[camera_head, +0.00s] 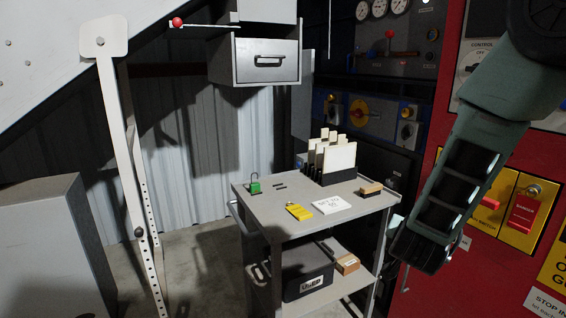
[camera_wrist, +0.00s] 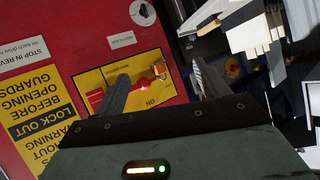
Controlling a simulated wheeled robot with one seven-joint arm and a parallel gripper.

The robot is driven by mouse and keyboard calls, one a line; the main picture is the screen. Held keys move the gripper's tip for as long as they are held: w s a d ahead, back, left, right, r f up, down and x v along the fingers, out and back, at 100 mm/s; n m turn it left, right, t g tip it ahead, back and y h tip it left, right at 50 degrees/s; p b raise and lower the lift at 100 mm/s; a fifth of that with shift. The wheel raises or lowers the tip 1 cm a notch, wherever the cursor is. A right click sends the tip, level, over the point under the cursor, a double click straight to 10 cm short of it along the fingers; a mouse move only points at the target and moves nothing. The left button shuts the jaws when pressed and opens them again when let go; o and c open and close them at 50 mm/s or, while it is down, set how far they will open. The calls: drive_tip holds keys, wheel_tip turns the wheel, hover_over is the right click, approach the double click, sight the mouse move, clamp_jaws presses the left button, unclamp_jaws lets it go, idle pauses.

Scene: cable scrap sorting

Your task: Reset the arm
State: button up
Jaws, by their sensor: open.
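My arm hangs down on the right side of the head view, in front of the red panel (camera_head: 440,135). My gripper (camera_head: 405,278) is at its lower end, right of the grey cart, its fingers mostly hidden there. In the wrist view, my gripper (camera_wrist: 160,71) shows two dark fingers spread apart with nothing held between them. Beyond them is a yellow switch plate (camera_wrist: 145,72) with a red handle (camera_wrist: 95,97) and a brass-coloured padlock-like piece (camera_wrist: 158,68) on the red panel.
The grey cart (camera_head: 280,222) carries a green padlock (camera_head: 254,187), a yellow tag (camera_head: 298,211), a white card (camera_head: 331,204) and upright cards (camera_head: 338,160). Below is a dark bin (camera_head: 307,270). A white post (camera_head: 127,150) and a grey cabinet (camera_head: 50,240) stand left.

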drive_tip(key=s+a+r+n+g+y+p, duration=0.2)
drive_tip(key=s+a+r+n+y, duration=0.25)
drive_tip(key=a, duration=0.65)
drive_tip(key=s+a+r+n+g+y+p, duration=0.1)
drive_tip(key=s+a+n+g+y+p, duration=0.1)
drive_tip(key=s+a+n+y, duration=0.45)
drive_tip(key=s+a+r+n+g+h+p, duration=0.1)
drive_tip(key=s+r+n+g, duration=0.1)
drive_tip(key=s, duration=0.7)
drive_tip(key=s+a+r+n+g+h+p, duration=0.1)
drive_tip(key=s+r+n+g+h, duration=0.1)
drive_tip(key=s, duration=0.8)
drive_tip(key=r+n+g, duration=0.1)
drive_tip(key=g, duration=0.1)
drive_tip(key=shift+a+r+g+h, duration=0.15)
drive_tip(key=shift+a+g+h, duration=0.15)
